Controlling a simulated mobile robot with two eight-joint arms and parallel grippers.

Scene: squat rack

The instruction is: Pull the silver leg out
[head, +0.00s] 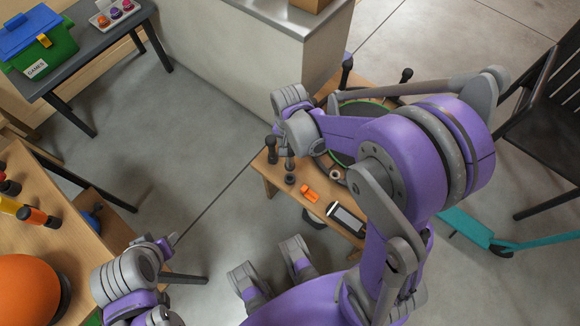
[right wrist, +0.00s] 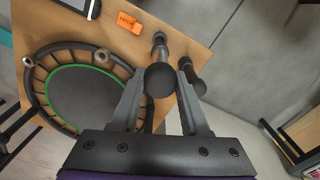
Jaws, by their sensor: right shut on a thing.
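The round trampoline (right wrist: 88,95) with a black rim and green edging lies on a small wooden table (right wrist: 185,28), its legs pointing up. It also shows in the head view (head: 343,157), partly behind my right arm. My right gripper (right wrist: 160,78) is shut on a leg, the silver leg, whose dark round foot (right wrist: 159,80) shows between the fingers. In the head view, my right gripper (head: 289,152) is over the table's near left part. My left gripper (head: 168,243) is low at left, away from the trampoline; its jaw opening is unclear.
A second dark knobbed piece (right wrist: 192,78) stands just right of the held leg. An orange item (head: 310,194) and a black-and-white device (head: 347,218) lie on the table. A workbench (head: 50,260) stands left, a black chair (head: 545,130) right.

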